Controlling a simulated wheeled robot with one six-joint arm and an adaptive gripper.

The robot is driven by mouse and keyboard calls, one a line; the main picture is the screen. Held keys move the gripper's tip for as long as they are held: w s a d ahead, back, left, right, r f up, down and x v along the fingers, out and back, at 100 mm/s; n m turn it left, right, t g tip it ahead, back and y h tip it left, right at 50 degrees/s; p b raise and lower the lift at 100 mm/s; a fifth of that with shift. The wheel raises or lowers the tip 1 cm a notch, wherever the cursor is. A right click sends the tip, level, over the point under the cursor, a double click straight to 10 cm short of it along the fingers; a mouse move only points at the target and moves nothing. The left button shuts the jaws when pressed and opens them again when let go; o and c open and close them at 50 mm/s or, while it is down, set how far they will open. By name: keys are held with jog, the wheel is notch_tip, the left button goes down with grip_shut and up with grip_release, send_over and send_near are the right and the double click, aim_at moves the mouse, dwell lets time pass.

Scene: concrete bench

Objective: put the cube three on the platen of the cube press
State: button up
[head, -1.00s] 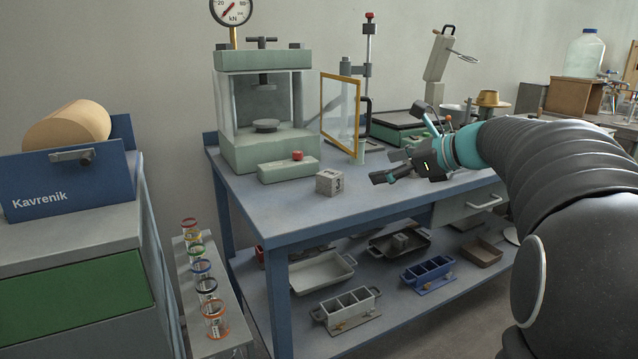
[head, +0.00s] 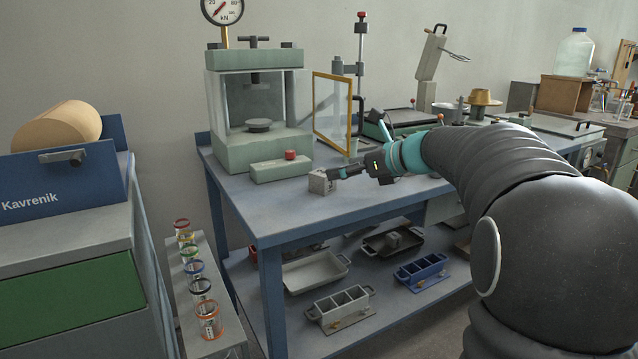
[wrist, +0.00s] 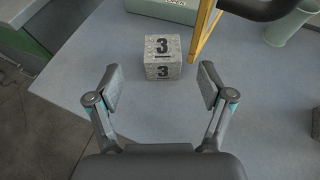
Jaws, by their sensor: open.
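Cube three (head: 321,182) is a small grey concrete cube on the blue-grey bench top, in front of the press. In the wrist view the cube (wrist: 163,58) shows a black 3 on its top and on its near face. My gripper (head: 340,174) is beside the cube on its right in the head view. In the wrist view my gripper (wrist: 158,80) is open, its fingers spread wide with the cube just beyond the tips and between their lines. The cube press (head: 258,100) stands behind, its front open, with the round platen (head: 258,126) bare inside.
The yellow-framed guard door (head: 333,113) swings out to the right of the press, close behind my gripper. A control box with a red button (head: 282,168) lies before the press. The bench top (head: 270,208) is clear left of the cube.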

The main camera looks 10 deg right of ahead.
aim_at(324, 172)
jog(key=x, duration=0.5)
jog(key=shift+f, duration=0.15)
jog(key=shift+d, duration=0.1)
grip_shut()
jog(key=shift+p, duration=0.35)
